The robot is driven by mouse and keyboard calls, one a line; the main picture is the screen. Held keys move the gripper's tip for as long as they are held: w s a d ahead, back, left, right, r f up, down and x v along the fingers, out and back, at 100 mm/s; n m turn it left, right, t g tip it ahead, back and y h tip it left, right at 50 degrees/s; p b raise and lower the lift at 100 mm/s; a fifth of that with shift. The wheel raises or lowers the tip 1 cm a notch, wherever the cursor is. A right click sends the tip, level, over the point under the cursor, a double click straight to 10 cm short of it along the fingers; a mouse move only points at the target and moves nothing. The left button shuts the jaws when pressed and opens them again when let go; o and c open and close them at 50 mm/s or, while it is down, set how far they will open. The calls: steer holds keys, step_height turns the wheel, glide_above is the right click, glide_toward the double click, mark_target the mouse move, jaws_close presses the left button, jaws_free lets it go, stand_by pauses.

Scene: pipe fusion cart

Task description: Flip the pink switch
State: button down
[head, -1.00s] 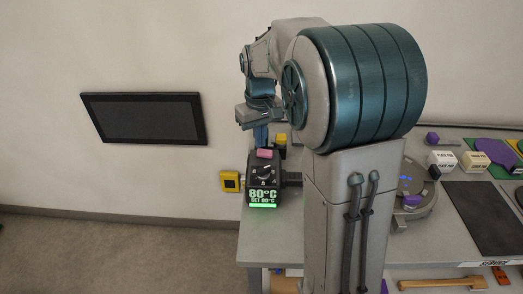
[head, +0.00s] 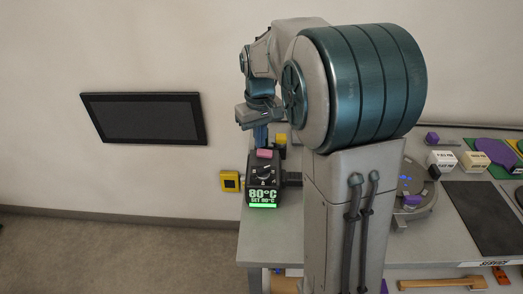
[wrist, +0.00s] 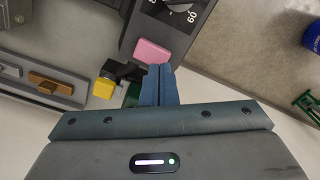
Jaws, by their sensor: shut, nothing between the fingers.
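The pink switch (head: 264,154) sits on the back edge of a dark control box (head: 262,185) whose screen reads 80°C, SET 80°C. In the wrist view the pink switch (wrist: 152,51) lies just beyond my fingertips. My gripper (head: 261,136) is shut and empty, pointing down at the switch. Its blue fingers also show in the wrist view (wrist: 160,72), with their tips at or very near the near side of the switch. I cannot tell whether they touch it. A dial (head: 264,173) is on the box in front of the switch.
A yellow block (wrist: 104,88) is beside the fingers in the wrist view. A yellow wall box (head: 230,181) is left of the control box. A turntable (head: 412,205), white boxes (head: 440,160) and a dark mat (head: 485,213) occupy the right side.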

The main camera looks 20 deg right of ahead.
mark_target(260, 151)
steer(key=shift+f+b, duration=0.7)
steer(key=shift+f, duration=0.35)
steer(key=shift+r, duration=0.15)
stand_by(0.3)
step_height(260, 151, up, 7)
steer(key=p, duration=0.6)
stand_by(0.4)
steer(key=shift+s, duration=0.15)
steer(key=s+m+t, duration=0.2)
steer(key=s+t, duration=0.1)
steer(key=s, duration=1.8)
steer(key=shift+s+a+f, duration=0.15)
steer(key=shift+a+f, duration=0.3)
